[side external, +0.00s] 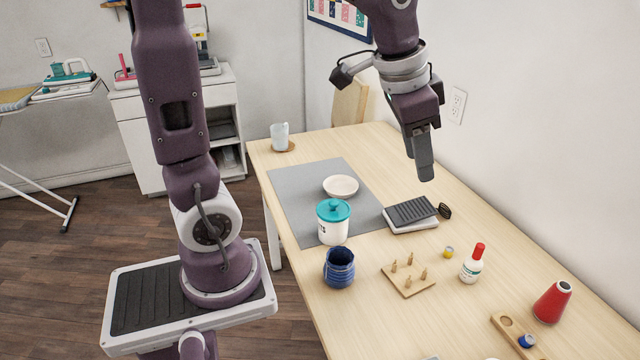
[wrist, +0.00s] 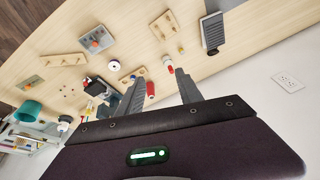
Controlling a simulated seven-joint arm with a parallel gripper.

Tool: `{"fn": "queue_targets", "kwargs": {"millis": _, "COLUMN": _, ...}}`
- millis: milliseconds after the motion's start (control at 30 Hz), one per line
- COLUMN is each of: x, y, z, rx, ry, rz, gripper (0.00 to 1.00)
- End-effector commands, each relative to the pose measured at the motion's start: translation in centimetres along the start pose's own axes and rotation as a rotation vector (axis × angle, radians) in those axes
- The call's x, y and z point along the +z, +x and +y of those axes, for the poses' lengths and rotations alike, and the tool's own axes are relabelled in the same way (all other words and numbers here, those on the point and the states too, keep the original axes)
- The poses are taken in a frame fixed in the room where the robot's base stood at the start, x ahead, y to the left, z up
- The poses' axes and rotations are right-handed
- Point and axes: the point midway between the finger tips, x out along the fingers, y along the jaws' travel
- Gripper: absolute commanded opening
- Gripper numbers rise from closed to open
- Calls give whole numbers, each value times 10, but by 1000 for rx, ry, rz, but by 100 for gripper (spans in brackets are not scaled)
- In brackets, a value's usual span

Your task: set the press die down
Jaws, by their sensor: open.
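My gripper (side external: 424,170) hangs high above the right side of the table, over the grey ribbed pedal (side external: 412,212) and apart from it. In the wrist view its fingers (wrist: 162,82) are spread, with nothing held between them. I cannot tell for certain which piece is the press die. A small yellow-and-blue piece (side external: 449,252) stands alone on the table near the red-capped bottle (side external: 471,264). A similar small blue piece (side external: 527,340) sits in a wooden holder (side external: 503,321), beside an empty round recess.
A pegged wooden board (side external: 411,289), blue jar (side external: 339,268), teal-lidded canister (side external: 333,221) and red cone (side external: 552,302) stand around the work area. A grey mat (side external: 302,185) carries a pale bowl (side external: 341,186). The wall borders the table's right. Bare wood lies beyond the pedal.

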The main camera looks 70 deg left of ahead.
Motion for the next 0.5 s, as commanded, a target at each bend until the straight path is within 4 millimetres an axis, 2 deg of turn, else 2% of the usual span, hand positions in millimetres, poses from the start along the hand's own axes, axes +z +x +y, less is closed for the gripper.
{"fn": "queue_targets", "kwargs": {"millis": 33, "x": 28, "y": -26, "z": 17, "rx": -16, "ry": -43, "rz": 33, "gripper": 43}}
{"fn": "queue_targets", "kwargs": {"millis": 100, "x": 70, "y": -48, "z": 37, "rx": -21, "ry": -121, "rz": 69, "gripper": 43}}
{"fn": "queue_targets", "kwargs": {"millis": 200, "x": 116, "y": -60, "z": 56, "rx": -12, "ry": -211, "rz": 109, "gripper": 43}}
{"fn": "queue_targets", "kwargs": {"millis": 233, "x": 126, "y": -61, "z": 60, "rx": -8, "ry": -231, "rz": 118, "gripper": 43}}
{"fn": "queue_targets", "kwargs": {"millis": 333, "x": 147, "y": -61, "z": 68, "rx": 2, "ry": -275, "rz": 134, "gripper": 43}}
{"fn": "queue_targets", "kwargs": {"millis": 500, "x": 152, "y": -60, "z": 70, "rx": 5, "ry": -287, "rz": 136, "gripper": 43}}
